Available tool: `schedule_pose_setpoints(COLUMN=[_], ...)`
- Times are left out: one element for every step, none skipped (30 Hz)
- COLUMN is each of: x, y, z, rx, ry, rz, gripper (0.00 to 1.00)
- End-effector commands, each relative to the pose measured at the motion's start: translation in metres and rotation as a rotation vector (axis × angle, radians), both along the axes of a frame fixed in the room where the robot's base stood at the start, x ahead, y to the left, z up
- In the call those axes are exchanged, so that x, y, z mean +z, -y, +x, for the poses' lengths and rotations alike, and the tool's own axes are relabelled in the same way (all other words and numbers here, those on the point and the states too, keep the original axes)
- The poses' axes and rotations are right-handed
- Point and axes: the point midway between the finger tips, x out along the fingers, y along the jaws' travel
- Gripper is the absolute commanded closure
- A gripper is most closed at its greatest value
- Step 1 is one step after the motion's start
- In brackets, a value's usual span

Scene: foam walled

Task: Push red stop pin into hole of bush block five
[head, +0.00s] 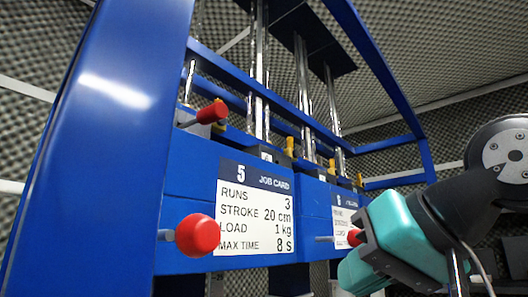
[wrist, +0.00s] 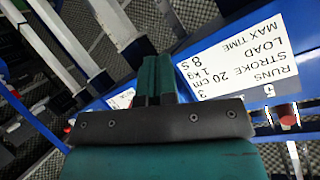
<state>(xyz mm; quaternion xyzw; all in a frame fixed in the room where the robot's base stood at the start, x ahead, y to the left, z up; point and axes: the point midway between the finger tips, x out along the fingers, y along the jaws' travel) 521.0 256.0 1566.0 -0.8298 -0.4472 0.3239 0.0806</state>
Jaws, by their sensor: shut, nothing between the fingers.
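Bush block five (head: 186,187) is a blue block with a white job card marked 5 (head: 255,215); that card shows upside down in the wrist view (wrist: 230,62). A red-knobbed pin (head: 197,235) sticks out at the card's lower left, with some grey shaft showing. A second red-knobbed pin (head: 212,112) stands above the block. The hole itself cannot be made out. My gripper (head: 352,272) is at the right, apart from both pins. In the wrist view its teal fingers (wrist: 153,70) are together and empty, beside the card.
A neighbouring blue block with its own card (head: 343,222) and red knob (head: 355,237) lies close to my gripper. A thick blue post (head: 115,110) stands at the left. Chrome rods (head: 303,85) rise behind the blocks, with yellow pieces (head: 289,146) near their feet.

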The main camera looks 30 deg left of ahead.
Motion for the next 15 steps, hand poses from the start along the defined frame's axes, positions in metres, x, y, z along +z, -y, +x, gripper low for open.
schedule_pose_setpoints(x=[0.039,0.057,0.081,0.098,0.114,0.134,0.148,0.161,0.176,0.186,0.195,0.205,0.211,0.215,0.22], y=[-0.018,-0.026,-0.037,-0.044,-0.051,-0.059,-0.064,-0.068,-0.073,-0.076,-0.079,-0.081,-0.082,-0.084,-0.085], z=[-0.005,-0.008,-0.013,-0.017,-0.022,-0.027,-0.032,-0.037,-0.043,-0.046,-0.05,-0.054,-0.057,-0.059,-0.061], rx=[0.018,0.027,0.038,0.047,0.057,0.071,0.08,0.089,0.101,0.109,0.116,0.125,0.129,0.134,0.139], ry=[0.022,0.031,0.041,0.046,0.052,0.056,0.059,0.062,0.063,0.063,0.063,0.065,0.064,0.063,0.063], rz=[0.066,0.105,0.157,0.194,0.23,0.275,0.308,0.338,0.374,0.397,0.419,0.443,0.457,0.469,0.481], gripper=[1.0,1.0,1.0,1.0,1.0,1.0,1.0,1.0,1.0,1.0,1.0,1.0,1.0,1.0,1.0])
